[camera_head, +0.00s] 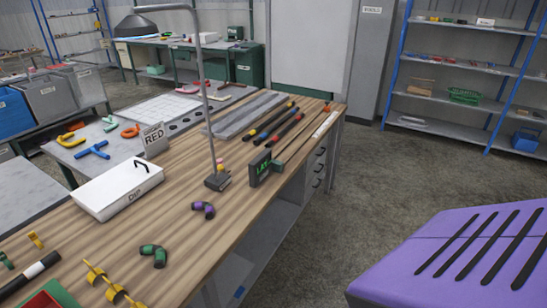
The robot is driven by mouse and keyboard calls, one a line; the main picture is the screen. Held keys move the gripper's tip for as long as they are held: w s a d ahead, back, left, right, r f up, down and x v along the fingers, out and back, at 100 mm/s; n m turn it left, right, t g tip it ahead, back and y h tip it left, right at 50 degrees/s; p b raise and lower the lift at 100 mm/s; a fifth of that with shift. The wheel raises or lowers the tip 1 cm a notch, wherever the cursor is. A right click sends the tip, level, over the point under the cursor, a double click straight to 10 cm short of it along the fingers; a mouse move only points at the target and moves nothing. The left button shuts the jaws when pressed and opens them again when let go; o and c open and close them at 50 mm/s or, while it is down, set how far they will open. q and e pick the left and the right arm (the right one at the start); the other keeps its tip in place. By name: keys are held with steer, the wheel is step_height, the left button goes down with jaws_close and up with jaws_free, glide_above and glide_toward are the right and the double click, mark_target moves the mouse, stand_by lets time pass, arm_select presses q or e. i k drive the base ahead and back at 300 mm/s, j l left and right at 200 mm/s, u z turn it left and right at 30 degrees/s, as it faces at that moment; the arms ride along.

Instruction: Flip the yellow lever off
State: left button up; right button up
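No yellow lever can be made out for certain. A yellow part with black pieces (110,285) lies on the wooden workbench (140,230) at the bottom left, and its shape is too small to name. A small yellow piece (35,240) lies further left on the same bench. A yellow curved piece (70,140) lies on the grey table (105,160) behind. Neither of my grippers shows in the head view.
A white case (118,188), a tall grey stand (214,180) and a dark display (260,168) stand on the bench. A purple slotted surface (460,255) fills the lower right; its owner is unclear. Grey floor (375,185) lies open right of the bench, before blue-framed shelves (460,100).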

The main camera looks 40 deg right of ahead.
mark_target(220, 166)
steer(key=i+l+z, duration=0.2)
steer(key=z, duration=0.2)
steer(key=i+l+z, duration=0.15)
steer(key=z, duration=0.25)
steer(key=i, duration=0.1)
